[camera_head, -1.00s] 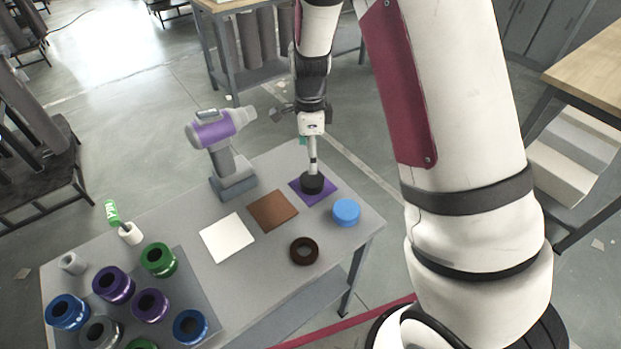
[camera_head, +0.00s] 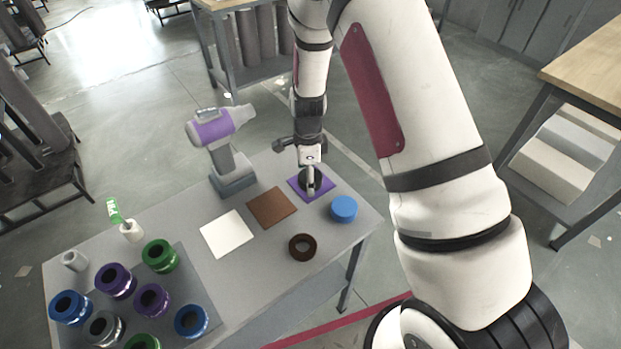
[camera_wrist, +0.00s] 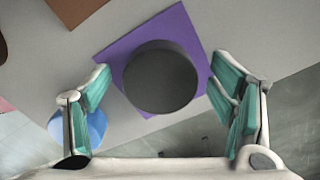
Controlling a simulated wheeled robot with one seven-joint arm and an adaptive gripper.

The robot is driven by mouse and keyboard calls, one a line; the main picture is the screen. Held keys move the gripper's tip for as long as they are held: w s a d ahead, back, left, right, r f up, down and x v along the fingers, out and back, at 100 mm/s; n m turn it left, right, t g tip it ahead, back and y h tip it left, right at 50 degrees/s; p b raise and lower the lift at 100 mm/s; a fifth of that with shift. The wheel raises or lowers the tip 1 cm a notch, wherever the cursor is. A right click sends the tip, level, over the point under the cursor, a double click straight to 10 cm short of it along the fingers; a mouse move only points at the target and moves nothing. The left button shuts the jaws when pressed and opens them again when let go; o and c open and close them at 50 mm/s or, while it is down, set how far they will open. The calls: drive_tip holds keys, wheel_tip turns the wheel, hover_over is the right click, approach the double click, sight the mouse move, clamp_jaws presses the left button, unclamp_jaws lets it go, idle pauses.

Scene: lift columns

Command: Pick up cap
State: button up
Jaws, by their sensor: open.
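A dark grey round cap (camera_wrist: 160,78) lies on a purple square (camera_wrist: 124,60) in the wrist view. In the head view the cap (camera_head: 306,181) is partly hidden under my gripper (camera_head: 311,178), and the purple square (camera_head: 324,186) shows around it. In the wrist view my gripper (camera_wrist: 160,88) is open, with a teal-padded finger on each side of the cap and a visible gap to it. The fingers are above or around the cap; the exact height is hard to tell. A blue cap (camera_head: 343,208) sits right of the purple square.
A dark brown ring (camera_head: 302,247), a brown square (camera_head: 272,208) and a white square (camera_head: 227,234) lie on the grey table (camera_head: 262,270). A purple and grey drill (camera_head: 219,140) stands behind. Several coloured threaded pieces stand at the left, with a glue bottle (camera_head: 130,231).

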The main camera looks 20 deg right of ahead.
drive_tip(key=shift+c, duration=0.4)
drive_tip(key=c, duration=1.1)
drive_tip(key=shift+c, duration=0.2)
drive_tip(key=shift+r, duration=0.1)
